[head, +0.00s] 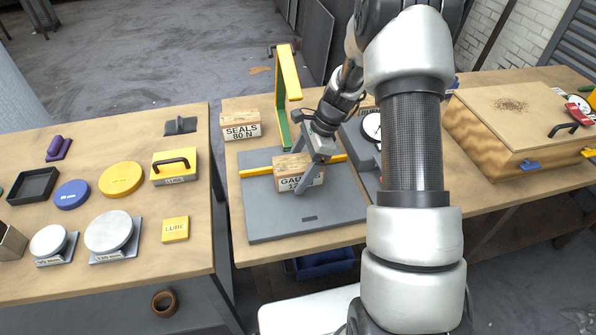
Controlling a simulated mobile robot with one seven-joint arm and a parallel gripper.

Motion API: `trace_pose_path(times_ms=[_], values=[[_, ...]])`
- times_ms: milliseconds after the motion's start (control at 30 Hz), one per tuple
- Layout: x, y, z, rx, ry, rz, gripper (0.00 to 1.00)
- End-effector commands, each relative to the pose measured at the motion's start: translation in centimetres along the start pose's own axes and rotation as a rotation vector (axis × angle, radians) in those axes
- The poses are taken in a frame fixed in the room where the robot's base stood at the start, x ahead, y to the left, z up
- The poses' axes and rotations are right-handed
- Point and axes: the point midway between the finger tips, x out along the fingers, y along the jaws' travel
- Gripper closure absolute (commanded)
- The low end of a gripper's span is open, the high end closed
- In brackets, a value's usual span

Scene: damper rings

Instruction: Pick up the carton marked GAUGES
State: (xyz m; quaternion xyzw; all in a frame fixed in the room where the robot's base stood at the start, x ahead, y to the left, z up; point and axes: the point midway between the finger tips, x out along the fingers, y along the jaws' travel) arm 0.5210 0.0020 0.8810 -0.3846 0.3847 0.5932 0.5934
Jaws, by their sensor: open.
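The carton marked GAUGES (290,181) is a small wooden-looking block with a pale label. It sits on the grey board (265,222) on the right-hand table. My gripper (298,171) is open and comes down over the carton from above and behind. One finger crosses in front of the label and hides part of its lettering. The other finger shows only partly, at the carton's far side. I cannot tell whether either finger touches the carton.
A yellow and green upright frame (290,75) stands just behind the carton. A yellow bar (257,172) crosses the board. The SEALS carton (240,126) is at back left. A large wooden case (510,120) stands right.

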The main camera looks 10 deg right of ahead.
Motion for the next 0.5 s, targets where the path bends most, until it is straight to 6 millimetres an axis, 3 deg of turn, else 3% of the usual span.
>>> trace_pose_path(times_ms=[133,500], values=[[-0.03,-0.01,0.03,0.0,0.0,0.0,0.22],[-0.07,-0.01,0.03,0.0,0.0,0.0,0.84]])
